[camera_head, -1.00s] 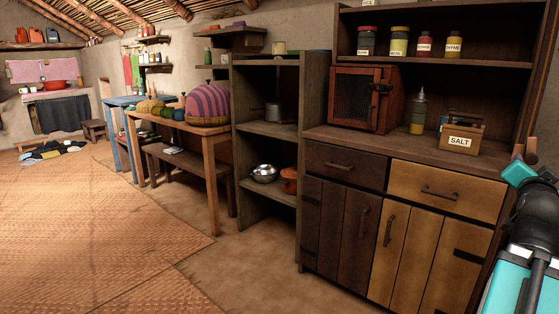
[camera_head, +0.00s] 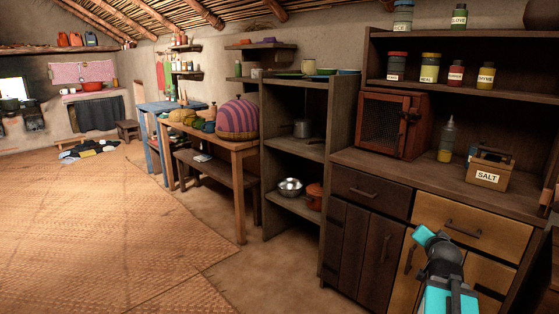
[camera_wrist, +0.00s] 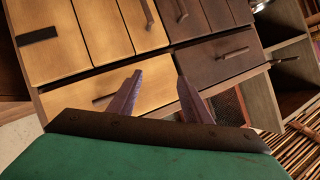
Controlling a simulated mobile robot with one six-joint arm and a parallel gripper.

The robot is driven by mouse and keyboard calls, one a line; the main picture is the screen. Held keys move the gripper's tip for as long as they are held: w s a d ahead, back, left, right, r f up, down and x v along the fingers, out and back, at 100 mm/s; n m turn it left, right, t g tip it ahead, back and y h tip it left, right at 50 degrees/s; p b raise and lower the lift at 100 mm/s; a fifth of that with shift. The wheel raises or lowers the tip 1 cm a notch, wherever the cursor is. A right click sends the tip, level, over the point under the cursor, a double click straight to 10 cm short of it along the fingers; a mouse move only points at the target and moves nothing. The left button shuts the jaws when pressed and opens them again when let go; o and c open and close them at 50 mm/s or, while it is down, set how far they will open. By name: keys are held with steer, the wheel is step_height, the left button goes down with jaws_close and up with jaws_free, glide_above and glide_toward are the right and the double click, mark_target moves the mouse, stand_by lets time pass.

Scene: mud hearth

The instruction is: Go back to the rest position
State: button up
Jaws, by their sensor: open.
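My gripper (camera_wrist: 160,75) shows in the wrist view with its two dark fingers spread apart and nothing between them. Behind it the cabinet's light drawer (camera_wrist: 100,90) and dark drawer (camera_wrist: 225,52) appear upside down and tilted. I cannot tell how far the fingers are from the cabinet. In the head view my teal and black arm stands at the lower right, in front of the light cabinet doors. My fingers cannot be made out there.
A dark cabinet (camera_head: 348,240) fills the right, bearing a salt box (camera_head: 488,175), a bottle (camera_head: 446,142) and a mesh-door box (camera_head: 392,125). Open shelves (camera_head: 292,148) and a table (camera_head: 235,149) with a striped dome (camera_head: 237,118) stand left. The woven mat (camera_head: 90,220) is largely clear.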

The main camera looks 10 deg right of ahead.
steer(key=w+a+f+n+g+y+p, duration=0.1)
steer(key=w+a+f+y+p, duration=0.25)
steer(key=a+f, duration=0.5)
steer(key=s+a+f+n+g+y+p, duration=0.1)
steer(key=s+a+f+n+g+p, duration=0.2)
steer(key=a+f, duration=0.7)
steer(key=s+a+f+n+g+y+p, duration=0.2)
steer(key=s+a+f+p, duration=0.35)
steer(key=a, duration=0.65)
steer(key=s+a+f+n+g+p, duration=0.1)
steer(key=s+a+f+g+p, duration=0.2)
steer(key=s+a+f, duration=0.3)
steer(key=s+a+f+n+g+p, duration=0.2)
steer(key=s+a+f, duration=0.2)
steer(key=s, duration=0.4)
steer(key=s+f+n+g+p, duration=0.1)
steer(key=s+g, duration=0.2)
steer(key=s, duration=0.5)
steer(key=s+a+f+n+g+p, duration=0.1)
steer(key=s+n+g, duration=0.1)
steer(key=s, duration=0.7)
steer(key=shift+f+g, duration=0.15)
steer(key=shift+g, duration=0.25)
steer(key=shift+a, duration=0.1)
steer(key=shift+c, duration=0.3)
